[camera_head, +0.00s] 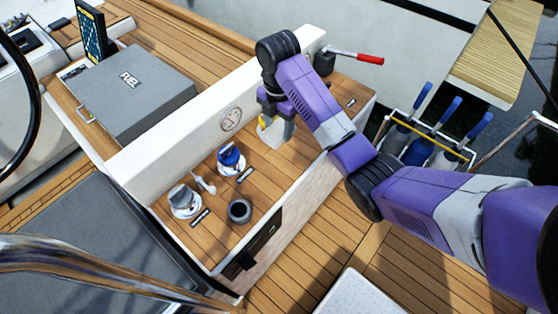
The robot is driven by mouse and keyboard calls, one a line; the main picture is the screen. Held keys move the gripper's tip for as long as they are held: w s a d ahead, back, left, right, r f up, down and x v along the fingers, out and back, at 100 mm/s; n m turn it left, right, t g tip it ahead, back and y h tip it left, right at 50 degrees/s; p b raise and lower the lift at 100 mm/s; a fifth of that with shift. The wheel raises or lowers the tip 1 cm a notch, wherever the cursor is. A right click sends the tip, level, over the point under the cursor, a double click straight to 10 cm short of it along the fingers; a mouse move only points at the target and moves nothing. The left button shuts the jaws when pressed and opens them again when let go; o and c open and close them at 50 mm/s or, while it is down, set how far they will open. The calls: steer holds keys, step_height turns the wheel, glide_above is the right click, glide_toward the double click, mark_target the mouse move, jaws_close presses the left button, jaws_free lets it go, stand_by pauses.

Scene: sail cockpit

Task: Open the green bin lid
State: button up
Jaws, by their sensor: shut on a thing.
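My gripper (285,129) reaches down over the far end of the narrow wooden counter. It is shut on a pale, cream-white thing (271,135) with a yellowish part, and my own wrist and fingers hide much of it. I cannot tell its full shape or whether it is a bin or a lid. No clearly green bin or green lid shows in this view.
A red-handled lever (368,59) stands behind my wrist. Blue-handled items (444,117) stand in a rack at right.

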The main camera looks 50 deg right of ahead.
step_height(320, 180, down, 10)
steer(key=shift+f+p, duration=0.15)
steer(key=shift+p, duration=0.55)
steer(key=shift+f, duration=2.3)
steer(key=shift+f, duration=0.15)
steer(key=o, duration=1.5)
